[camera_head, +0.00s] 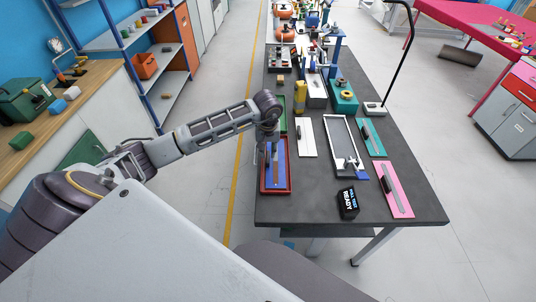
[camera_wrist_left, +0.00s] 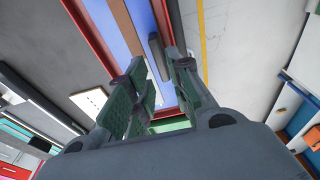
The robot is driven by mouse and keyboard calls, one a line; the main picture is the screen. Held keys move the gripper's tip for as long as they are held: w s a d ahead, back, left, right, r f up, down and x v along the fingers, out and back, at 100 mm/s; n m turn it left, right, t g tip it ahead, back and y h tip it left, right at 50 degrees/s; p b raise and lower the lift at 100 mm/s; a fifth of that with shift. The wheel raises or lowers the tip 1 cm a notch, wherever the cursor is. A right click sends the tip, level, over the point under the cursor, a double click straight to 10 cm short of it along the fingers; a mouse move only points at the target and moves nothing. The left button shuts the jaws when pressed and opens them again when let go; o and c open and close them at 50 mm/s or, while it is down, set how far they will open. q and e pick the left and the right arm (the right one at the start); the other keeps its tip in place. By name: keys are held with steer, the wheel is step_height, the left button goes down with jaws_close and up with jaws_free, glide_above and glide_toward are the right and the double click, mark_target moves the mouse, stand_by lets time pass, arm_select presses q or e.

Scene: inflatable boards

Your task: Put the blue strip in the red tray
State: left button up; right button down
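The red tray (camera_head: 289,178) lies at the near left edge of the dark table. Blue strip material (camera_head: 279,179) lies inside it, lengthwise. In the left wrist view the blue strip (camera_wrist_left: 145,18) shows between the red rims (camera_wrist_left: 85,35), with a brown band beside the blue and a dark grey handle-like bar (camera_wrist_left: 156,52) on it. My left gripper (camera_head: 267,150) is above the tray's far part, fingers pointing down. In its wrist view my left gripper (camera_wrist_left: 160,75) has its green-padded fingers apart with nothing between them. My right gripper is not in view.
A green tray (camera_head: 283,112) lies just beyond the red one. A white board (camera_head: 306,138), a grey-framed tray (camera_head: 336,130), a teal board (camera_head: 371,138) and a pink board (camera_head: 391,185) lie to the right. A black sign block (camera_head: 348,203) stands near the front edge.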

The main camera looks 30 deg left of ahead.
arm_select(q)
step_height(320, 180, up, 7)
steer(key=s, duration=0.1)
steer(key=shift+d+r+b, duration=0.2)
steer(key=shift+d+b, duration=0.1)
stand_by(0.9)
